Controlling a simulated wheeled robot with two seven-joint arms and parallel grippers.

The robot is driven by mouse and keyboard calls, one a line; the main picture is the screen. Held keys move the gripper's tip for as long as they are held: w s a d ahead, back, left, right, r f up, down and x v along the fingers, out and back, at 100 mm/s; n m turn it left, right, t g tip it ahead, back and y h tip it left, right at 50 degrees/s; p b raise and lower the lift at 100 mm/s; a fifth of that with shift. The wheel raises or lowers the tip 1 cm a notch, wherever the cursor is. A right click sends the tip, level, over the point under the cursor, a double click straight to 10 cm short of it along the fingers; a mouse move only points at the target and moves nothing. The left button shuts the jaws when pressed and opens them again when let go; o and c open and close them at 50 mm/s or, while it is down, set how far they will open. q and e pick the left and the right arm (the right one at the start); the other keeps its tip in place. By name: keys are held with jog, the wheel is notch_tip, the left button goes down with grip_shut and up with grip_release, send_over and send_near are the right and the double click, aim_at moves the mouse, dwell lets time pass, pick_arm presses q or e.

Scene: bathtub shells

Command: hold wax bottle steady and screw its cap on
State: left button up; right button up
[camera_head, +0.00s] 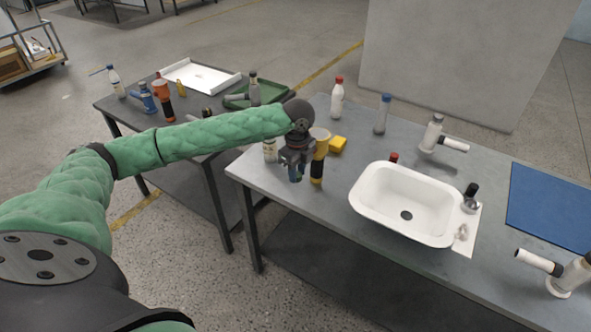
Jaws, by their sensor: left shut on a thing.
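My left gripper (296,170) reaches over the left part of the grey table, pointing down. It is shut on a small dark bluish thing, mostly hidden by the fingers, so I cannot tell whether it is the wax bottle. A pale bottle (270,151) stands just left of it. A yellow and black tool (318,166) stands close on its right. A white bottle with a red cap (338,99) and a grey bottle with a blue cap (381,115) stand upright farther back. I cannot tell a loose wax cap. My right gripper is out of view.
A white basin (375,208) fills the table's middle, with a small red-topped thing (394,158) behind it. A yellow block (338,145) lies near the gripper. A blue mat (548,205) lies at right. The darker table (112,104) at left holds bottles and trays.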

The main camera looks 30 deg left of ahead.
pick_arm(q)
jog(key=s+d+f+n, duration=0.1)
jog(key=s+d+n, duration=0.1)
jog(key=d+n, duration=0.4)
jog(key=s+d+f+n, duration=0.2)
jog(key=d+n, duration=0.4)
jog(key=n, duration=0.8)
jog(key=shift+s+d, duration=0.3)
jog(key=shift+s, duration=0.1)
